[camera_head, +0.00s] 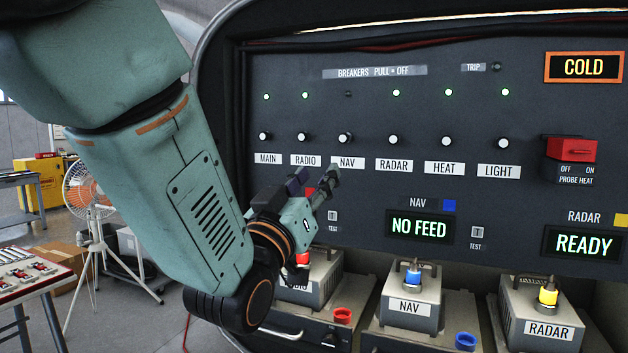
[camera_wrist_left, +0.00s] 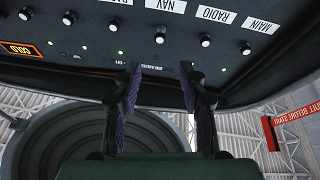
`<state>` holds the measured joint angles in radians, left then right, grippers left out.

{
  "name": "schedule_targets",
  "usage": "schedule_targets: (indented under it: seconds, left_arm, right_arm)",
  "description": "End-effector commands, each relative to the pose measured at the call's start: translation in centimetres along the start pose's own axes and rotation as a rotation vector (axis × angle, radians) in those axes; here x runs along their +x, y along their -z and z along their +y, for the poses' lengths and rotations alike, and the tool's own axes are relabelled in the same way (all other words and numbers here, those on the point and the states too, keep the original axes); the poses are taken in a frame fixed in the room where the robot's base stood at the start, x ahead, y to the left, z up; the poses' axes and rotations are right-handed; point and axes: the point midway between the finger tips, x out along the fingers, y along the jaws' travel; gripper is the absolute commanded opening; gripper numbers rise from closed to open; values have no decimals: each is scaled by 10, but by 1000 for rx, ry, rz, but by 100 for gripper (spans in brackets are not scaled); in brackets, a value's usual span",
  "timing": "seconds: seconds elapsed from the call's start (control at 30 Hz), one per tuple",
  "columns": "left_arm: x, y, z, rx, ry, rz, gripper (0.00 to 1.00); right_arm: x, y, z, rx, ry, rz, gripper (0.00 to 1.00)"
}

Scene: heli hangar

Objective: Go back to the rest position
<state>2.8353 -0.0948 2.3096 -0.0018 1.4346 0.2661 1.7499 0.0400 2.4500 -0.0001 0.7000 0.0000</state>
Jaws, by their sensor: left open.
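My left arm comes in from the upper left in the head view. My left gripper (camera_head: 315,180) is open and empty, in front of the dark panel (camera_head: 440,110), just below the NAV label. In the left wrist view its two fingers (camera_wrist_left: 161,80) stand apart with nothing between them, and the panel shows upside down at the top. The NAV breaker knob (camera_head: 345,138) appears to stick out more than the others, and the lamp above it is dark; the other breaker lamps are green. My right gripper is not in view.
A red-covered PROBE HEAT switch (camera_head: 571,149) is at the right. Below, the NAV display (camera_head: 418,226) reads NO FEED and the RADAR display (camera_head: 583,243) reads READY. NAV (camera_head: 408,305) and RADAR (camera_head: 545,325) boxes stand beneath. A fan (camera_head: 88,190) and a table (camera_head: 30,270) stand left.

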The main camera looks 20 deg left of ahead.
Motion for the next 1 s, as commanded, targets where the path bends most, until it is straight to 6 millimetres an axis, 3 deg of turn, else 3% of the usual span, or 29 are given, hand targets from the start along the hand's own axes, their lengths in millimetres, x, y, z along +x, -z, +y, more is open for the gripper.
schedule_targets:
  seconds: [0.23,0.37,0.47,0.6,0.67,0.87,1.0]
  left_arm:
    - [0,-1,0,6,0,-2,42]
    - [-2,-21,-6,50,23,-94,42]
    - [-19,-70,-20,98,63,-277,42]
    - [-61,-155,-40,125,102,-518,42]
    - [-82,-188,-47,130,115,-614,42]
    - [-166,-289,-67,138,148,-921,42]
    - [-236,-348,-77,132,167,-1130,42]
  right_arm:
    - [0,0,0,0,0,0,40]
    - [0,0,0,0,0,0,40]
    - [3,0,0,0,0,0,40]
    - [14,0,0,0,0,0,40]
    - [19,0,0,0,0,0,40]
    - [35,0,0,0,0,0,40]
    - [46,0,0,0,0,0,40]
